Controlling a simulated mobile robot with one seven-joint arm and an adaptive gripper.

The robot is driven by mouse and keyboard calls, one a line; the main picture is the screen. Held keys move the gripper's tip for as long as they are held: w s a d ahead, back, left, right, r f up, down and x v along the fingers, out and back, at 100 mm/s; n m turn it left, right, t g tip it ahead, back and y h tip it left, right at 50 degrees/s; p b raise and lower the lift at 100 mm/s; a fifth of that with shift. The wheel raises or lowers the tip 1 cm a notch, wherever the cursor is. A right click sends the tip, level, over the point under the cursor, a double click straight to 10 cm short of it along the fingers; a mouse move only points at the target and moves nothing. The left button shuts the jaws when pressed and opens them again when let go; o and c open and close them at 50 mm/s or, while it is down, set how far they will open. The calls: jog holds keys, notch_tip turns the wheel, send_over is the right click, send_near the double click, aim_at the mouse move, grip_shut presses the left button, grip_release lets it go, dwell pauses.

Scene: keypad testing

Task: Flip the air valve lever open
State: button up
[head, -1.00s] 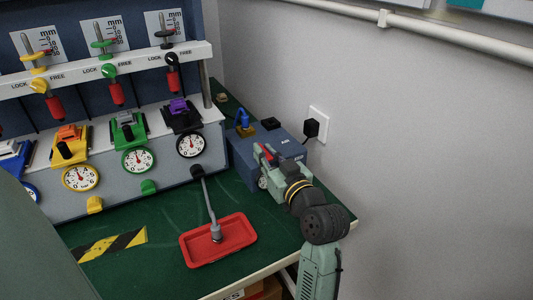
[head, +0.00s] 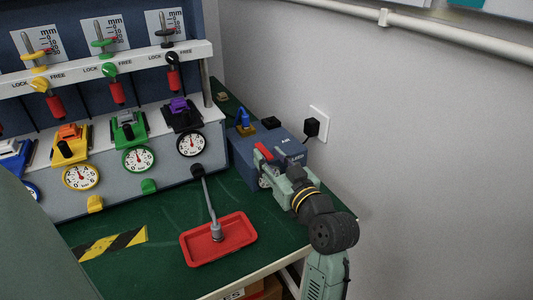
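The blue air box (head: 240,155) stands on the green table against the wall, with an "AIR" label on its top. A small blue lever (head: 243,118) on a brass-coloured fitting sits at its back left and stands roughly upright. A red piece (head: 264,151), perhaps another lever, shows at the box's front top beside my gripper. My gripper (head: 266,165) is at the front right of the box, close to the red piece and apart from the blue lever. Its fingers are small and partly hidden, so I cannot tell touching or opening.
A round gauge on the box's front is mostly hidden by my gripper. A black plug (head: 311,127) sits in the wall socket at right. A red tray (head: 197,248) with a grey rod lies in front. The panel (head: 60,205) with gauges stands at left.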

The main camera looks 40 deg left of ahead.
aim_at(271, 159)
jog(key=v, duration=0.5)
dwell(0.5)
